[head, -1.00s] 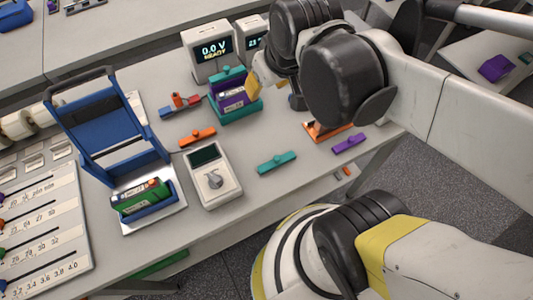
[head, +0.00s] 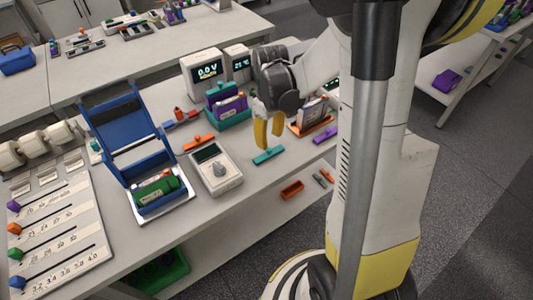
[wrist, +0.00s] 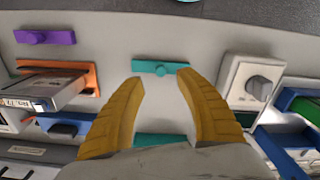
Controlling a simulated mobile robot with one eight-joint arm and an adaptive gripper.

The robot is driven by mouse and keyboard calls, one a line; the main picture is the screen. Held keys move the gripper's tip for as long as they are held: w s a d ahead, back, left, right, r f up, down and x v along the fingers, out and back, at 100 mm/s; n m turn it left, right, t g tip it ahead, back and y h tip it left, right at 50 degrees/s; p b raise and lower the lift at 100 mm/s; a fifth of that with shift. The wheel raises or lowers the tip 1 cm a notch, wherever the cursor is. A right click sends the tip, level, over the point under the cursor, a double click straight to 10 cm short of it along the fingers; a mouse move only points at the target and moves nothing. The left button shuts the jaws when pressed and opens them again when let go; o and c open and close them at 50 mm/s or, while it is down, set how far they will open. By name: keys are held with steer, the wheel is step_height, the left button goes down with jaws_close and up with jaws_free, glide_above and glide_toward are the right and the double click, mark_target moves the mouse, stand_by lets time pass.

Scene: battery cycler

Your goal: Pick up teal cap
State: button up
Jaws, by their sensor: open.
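The teal cap (head: 268,156) is a flat bar with a small knob, lying on the table between the grey meter and the purple cap. In the wrist view the teal cap (wrist: 161,68) lies just beyond and between my fingertips. My gripper (head: 267,143) is open, with yellow fingers pointing down just above the cap in the head view.
A meter (head: 213,168) stands left of the cap. A purple cap (head: 325,135) and an orange tray with a battery (head: 312,122) are to the right. An orange cap (head: 198,142) and a teal holder with a purple battery (head: 228,110) are behind. The table's front edge is close.

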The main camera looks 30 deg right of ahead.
mark_target(269, 149)
step_height(269, 149, down, 6)
steer(key=b, duration=0.2)
steer(key=shift+f+b, duration=0.1)
steer(key=shift+b, duration=0.2)
jaws_close()
